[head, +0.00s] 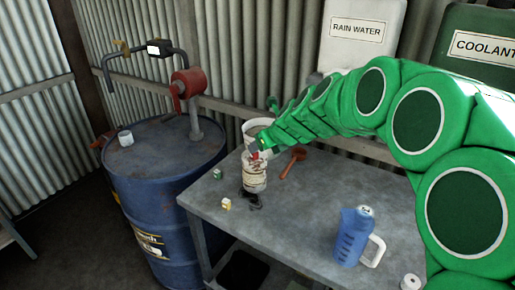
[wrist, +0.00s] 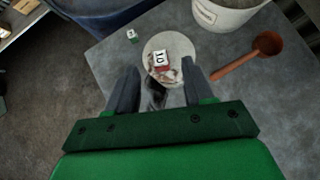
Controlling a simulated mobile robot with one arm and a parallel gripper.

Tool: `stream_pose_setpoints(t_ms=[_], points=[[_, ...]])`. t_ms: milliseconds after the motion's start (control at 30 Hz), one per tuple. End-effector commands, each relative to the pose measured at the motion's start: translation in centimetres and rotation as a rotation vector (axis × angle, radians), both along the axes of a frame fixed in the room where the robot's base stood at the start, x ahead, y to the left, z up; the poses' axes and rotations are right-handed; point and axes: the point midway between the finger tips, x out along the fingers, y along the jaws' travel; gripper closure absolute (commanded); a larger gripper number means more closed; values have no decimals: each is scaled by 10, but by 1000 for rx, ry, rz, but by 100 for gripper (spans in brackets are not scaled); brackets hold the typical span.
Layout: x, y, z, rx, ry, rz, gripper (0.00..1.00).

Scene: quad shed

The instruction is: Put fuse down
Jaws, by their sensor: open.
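A small red block with a white face marked 10, which looks like the fuse (wrist: 162,59), sits at the round top of a pale labelled tub (head: 254,178). In the wrist view the tub (wrist: 153,47) shows as a light disc with brownish marks around the fuse. My gripper (wrist: 162,75) is open, with one dark finger on each side of the near part of the tub top. The fuse lies just beyond the gap between the fingertips, and I see no finger closed on it. In the head view my gripper (head: 256,146) is small and partly hides the fuse.
A green cube (head: 218,173) and a yellowish cube (head: 226,203) lie left of the tub. A white bucket (wrist: 225,14) and a brown ladle (head: 292,162) are behind it. A blue jug (head: 351,238) stands right. A blue drum (head: 165,195) adjoins the grey table (head: 300,215).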

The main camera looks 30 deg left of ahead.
Motion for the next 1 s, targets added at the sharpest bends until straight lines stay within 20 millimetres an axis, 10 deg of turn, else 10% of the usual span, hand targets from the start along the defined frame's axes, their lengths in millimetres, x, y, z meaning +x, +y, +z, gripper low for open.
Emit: stream_pose_setpoints(t_ms=[1000], points=[[-19, -49, 43, -19, -14, 21, 48]])
